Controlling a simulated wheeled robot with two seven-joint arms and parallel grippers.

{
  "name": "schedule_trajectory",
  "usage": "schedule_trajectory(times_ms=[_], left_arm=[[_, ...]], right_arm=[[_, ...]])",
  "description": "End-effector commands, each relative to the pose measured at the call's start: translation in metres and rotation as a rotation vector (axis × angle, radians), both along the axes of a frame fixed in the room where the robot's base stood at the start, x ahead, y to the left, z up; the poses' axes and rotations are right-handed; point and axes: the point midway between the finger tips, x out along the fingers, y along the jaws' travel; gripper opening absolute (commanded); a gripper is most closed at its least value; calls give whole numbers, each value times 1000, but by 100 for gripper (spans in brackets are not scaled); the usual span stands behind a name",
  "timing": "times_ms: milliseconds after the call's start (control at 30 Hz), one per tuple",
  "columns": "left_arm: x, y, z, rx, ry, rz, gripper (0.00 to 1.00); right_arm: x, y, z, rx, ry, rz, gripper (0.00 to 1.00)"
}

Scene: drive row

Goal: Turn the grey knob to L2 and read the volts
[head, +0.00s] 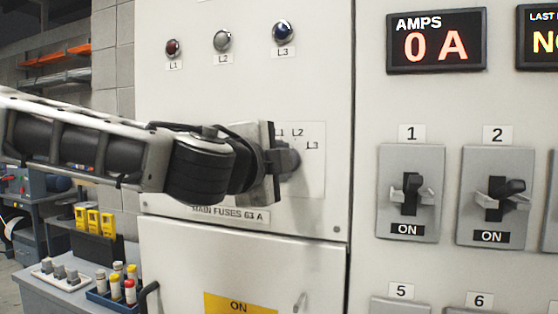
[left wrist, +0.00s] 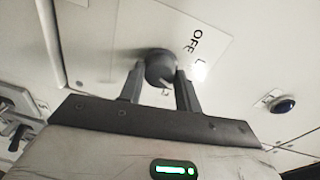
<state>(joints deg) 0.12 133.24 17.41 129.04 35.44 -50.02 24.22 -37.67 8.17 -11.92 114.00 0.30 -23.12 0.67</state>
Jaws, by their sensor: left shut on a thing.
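The grey knob (head: 291,160) is on a pale plate (head: 314,176) on the cabinet front. The plate's marks L1, L2 and L3 show in the head view, partly behind my gripper. My left gripper (head: 277,162) reaches the knob from the left and hides much of it. In the left wrist view, the knob (left wrist: 160,67) sits between the two fingers (left wrist: 160,84), which are shut on it. The plate (left wrist: 207,42) reads OFF there, with an L beside it. I cannot tell which mark the knob points to. No volts reading shows. My right gripper is not in view.
Lamps L1 (head: 173,47), L2 (head: 222,41) and L3 (head: 283,32) are above the knob. An AMPS display (head: 436,41) reads 0 A. Switches 1 (head: 411,189) and 2 (head: 493,197) are at the right, labelled ON. A bench with fuses (head: 70,290) stands lower left.

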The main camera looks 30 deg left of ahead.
Motion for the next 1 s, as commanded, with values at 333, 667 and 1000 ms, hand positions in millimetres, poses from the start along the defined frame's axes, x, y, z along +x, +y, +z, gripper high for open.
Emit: schedule_trajectory(times_ms=[333,667,1000], left_arm=[[0,0,-1,1,1,0,11],[0,0,0,1,1,0,55],[-36,-7,3,1,-6,-3,55]], right_arm=[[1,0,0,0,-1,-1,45],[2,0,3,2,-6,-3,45],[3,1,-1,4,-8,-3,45]])
